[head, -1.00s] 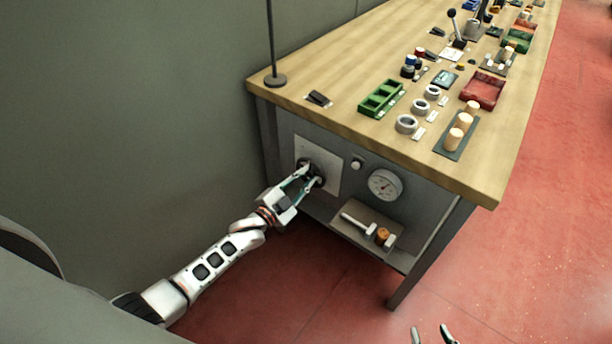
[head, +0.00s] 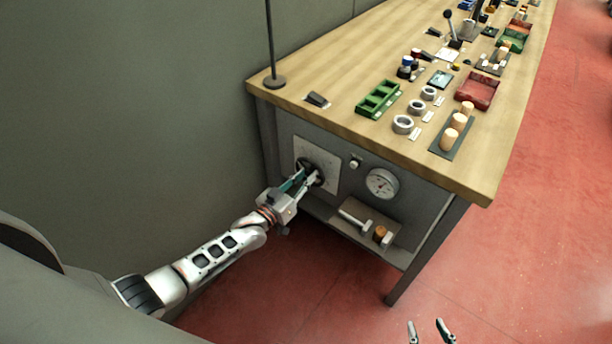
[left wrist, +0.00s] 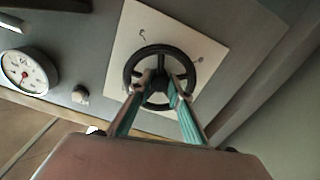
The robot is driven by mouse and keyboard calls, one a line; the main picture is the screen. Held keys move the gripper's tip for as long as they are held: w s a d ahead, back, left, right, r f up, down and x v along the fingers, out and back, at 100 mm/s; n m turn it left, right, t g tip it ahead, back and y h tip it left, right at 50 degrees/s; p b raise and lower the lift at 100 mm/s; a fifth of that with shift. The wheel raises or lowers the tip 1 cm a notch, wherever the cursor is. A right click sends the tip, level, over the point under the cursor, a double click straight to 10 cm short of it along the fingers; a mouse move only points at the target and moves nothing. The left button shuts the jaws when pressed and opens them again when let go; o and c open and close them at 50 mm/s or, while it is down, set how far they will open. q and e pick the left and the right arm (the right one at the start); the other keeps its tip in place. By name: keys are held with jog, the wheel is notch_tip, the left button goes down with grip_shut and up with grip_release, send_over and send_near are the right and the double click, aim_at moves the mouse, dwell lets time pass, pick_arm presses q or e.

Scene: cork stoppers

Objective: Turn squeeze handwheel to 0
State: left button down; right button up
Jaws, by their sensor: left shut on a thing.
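The black handwheel (head: 306,163) sits on a pale square plate (head: 322,154) on the bench's front panel. In the left wrist view the wheel (left wrist: 160,50) is a round rim with spokes and a hub. Small marks show on the plate (left wrist: 205,45) around it, too small to read. My left gripper (head: 311,178) is shut on the wheel; in the left wrist view its two fingers (left wrist: 161,88) reach inside the rim, one each side of the hub, and hide part of it. My right gripper (head: 428,331) is open and empty, low at the right, away from the bench.
A round dial gauge (head: 382,184) and a small knob (head: 355,162) are right of the plate. A low shelf (head: 345,232) below holds a hammer-like tool and a brown piece. The wooden benchtop (head: 350,60) carries rings, corks and trays. A grey wall (head: 130,130) stands at the left.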

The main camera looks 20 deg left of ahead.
pick_arm(q)
jog(key=n, duration=0.3)
jog(key=shift+n, duration=0.3)
jog(key=n, duration=0.4)
jog(key=shift+n, duration=0.3)
jog(key=n, duration=0.2)
jog(key=shift+d+n, duration=0.1)
jog(key=shift+n, duration=0.3)
jog(key=n+b, duration=0.1)
jog(key=n, duration=0.2)
jog(key=shift+n, duration=0.6)
jog(key=shift+r+n, duration=0.1)
jog(key=shift+n, duration=0.2)
